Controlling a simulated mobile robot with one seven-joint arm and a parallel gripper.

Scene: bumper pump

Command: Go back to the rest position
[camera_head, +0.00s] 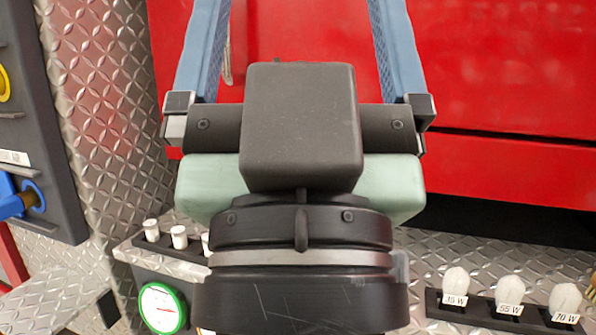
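My gripper (299,30) fills the middle of the head view, seen from behind, with its dark wrist at the bottom. Its two blue fingers stand wide apart and run up past the top edge, so the fingertips are out of view. The gripper's body hides part of the panel and of the shelf below.
Three bulbs (509,289) labelled in watts stand in a dark holder at the lower right. Small white pegs (179,237) sit in a holder at lower left, above a green-rimmed gauge (161,308). A dark panel (40,120) with a blue valve (22,198) borders the left.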

